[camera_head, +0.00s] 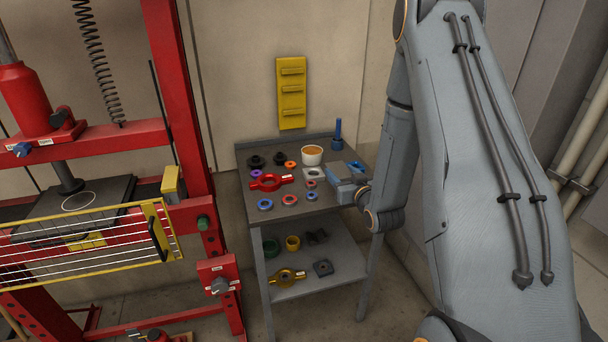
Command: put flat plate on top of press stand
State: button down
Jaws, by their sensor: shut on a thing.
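A small pale grey square plate (313,173) with a round opening shows at the workbench top, beside the jaw end of my gripper (328,176). It looks like the flat plate. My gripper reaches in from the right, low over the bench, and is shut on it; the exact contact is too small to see. Whether the plate touches the bench cannot be told. The red press stand (182,100) is at the left, with a dark flat bed (110,192) marked with a white ring under its ram. Nothing is visible on the ring.
The grey workbench (247,160) holds several rings, a red two-handled tool (269,182) and a white cup (312,155). More parts lie on its lower shelf (310,285). A yellow-framed wire guard (85,240) stands before the press bed. A yellow rack (291,93) hangs behind.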

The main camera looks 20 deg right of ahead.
jog(key=w+d+r+b, duration=0.1)
jog(key=w+d+r, duration=0.1)
jog(key=d, duration=0.6)
jog(key=shift+w+a+f+p, duration=0.15)
jog(key=shift+f+p, duration=0.4)
jog(key=shift+f, duration=1.95)
jog(key=shift+a+f+p, duration=0.1)
jog(key=shift+f+p, duration=0.45)
jog(key=shift+f, duration=1.9)
jog(key=shift+f, duration=0.15)
jog(key=c, duration=0.8)
grip_release()
jog(key=shift+f, duration=0.1)
